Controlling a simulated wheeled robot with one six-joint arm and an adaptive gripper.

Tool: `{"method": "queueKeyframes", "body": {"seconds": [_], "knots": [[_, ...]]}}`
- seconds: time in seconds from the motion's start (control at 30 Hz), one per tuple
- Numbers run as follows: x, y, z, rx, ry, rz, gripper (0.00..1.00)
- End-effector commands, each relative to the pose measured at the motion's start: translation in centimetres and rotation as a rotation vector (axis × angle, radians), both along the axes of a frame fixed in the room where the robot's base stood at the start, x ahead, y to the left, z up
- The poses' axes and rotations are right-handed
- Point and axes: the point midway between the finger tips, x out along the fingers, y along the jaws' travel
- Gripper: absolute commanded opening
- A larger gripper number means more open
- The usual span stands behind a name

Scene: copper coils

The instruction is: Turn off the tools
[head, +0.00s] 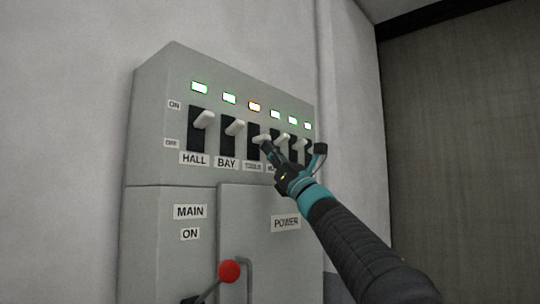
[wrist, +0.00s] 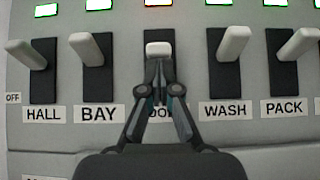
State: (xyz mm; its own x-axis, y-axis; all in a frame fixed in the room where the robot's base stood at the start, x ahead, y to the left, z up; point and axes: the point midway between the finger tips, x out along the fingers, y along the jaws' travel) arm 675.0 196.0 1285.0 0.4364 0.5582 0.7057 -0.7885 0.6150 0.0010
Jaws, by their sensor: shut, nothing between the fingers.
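My gripper (wrist: 158,72) is shut and empty, its tip right below or against the pale lever of the third switch (wrist: 158,48). I cannot tell if they touch. That lever looks foreshortened, pointing out at the camera, and sits lower than its neighbours' raised levers. The lamp (wrist: 158,3) above it is amber; the others are green. My fingers partly cover its label (wrist: 160,113), leaving letters like "OO". In the head view my gripper (head: 268,147) reaches the third switch's lever (head: 262,139) from the lower right, under the amber lamp (head: 254,106).
The HALL lever (head: 205,119) and BAY lever (head: 235,127) stand close to the left. The WASH lever (wrist: 233,42) and PACK lever (wrist: 299,44) stand close to the right. A red-knobbed handle (head: 229,271) sticks out below on the grey cabinet (head: 150,235).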

Motion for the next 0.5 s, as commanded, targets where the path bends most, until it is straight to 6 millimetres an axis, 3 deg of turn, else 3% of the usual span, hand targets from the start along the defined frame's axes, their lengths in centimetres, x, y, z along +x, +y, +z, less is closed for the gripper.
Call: {"method": "queueKeyframes", "body": {"seconds": [0.5], "knots": [[-0.4,-0.5,2.2,0.001,-0.004,-0.001,0.0]]}}
